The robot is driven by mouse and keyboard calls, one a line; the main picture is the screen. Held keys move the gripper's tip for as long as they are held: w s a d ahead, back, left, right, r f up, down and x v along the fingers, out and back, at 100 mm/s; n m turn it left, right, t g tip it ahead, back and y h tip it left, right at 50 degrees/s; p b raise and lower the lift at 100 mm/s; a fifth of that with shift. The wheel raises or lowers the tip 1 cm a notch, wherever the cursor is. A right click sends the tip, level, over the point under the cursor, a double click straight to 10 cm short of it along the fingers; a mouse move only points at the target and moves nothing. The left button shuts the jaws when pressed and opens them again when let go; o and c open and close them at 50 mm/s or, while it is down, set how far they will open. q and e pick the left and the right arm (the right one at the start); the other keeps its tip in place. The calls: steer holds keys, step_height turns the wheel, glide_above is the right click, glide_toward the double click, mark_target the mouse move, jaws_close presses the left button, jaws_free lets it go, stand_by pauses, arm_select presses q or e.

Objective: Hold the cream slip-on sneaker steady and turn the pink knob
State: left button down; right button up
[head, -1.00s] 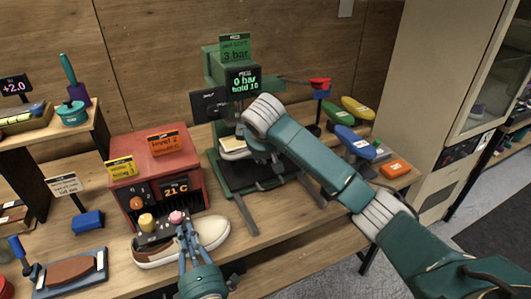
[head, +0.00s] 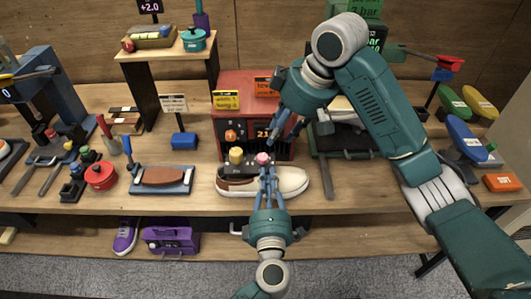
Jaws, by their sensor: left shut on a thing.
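The cream slip-on sneaker (head: 290,181), with a brown part at its left, lies on the bench in front of the red box. The pink knob (head: 263,158) stands on a dark panel (head: 240,169) just behind and over the sneaker, beside a yellow knob (head: 236,156). My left gripper (head: 266,173) reaches up from below, shut on the sneaker near its middle; its fingertips come close under the pink knob, and the exact contact is hard to see. My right gripper (head: 287,132) points down in front of the red box, above and right of the pink knob, apart from it. Its fingers look spread and empty.
The red box (head: 228,110) with a lit display stands behind the sneaker. A green press (head: 345,142) stands to the right, partly hidden by my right arm. Colored brushes and an orange block (head: 503,182) sit at far right.

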mark_target(263, 156)
steer(key=x, duration=1.1)
steer(key=shift+a+f, duration=0.15)
steer(key=shift+f, duration=0.25)
steer(key=shift+c, duration=0.3)
jaws_close()
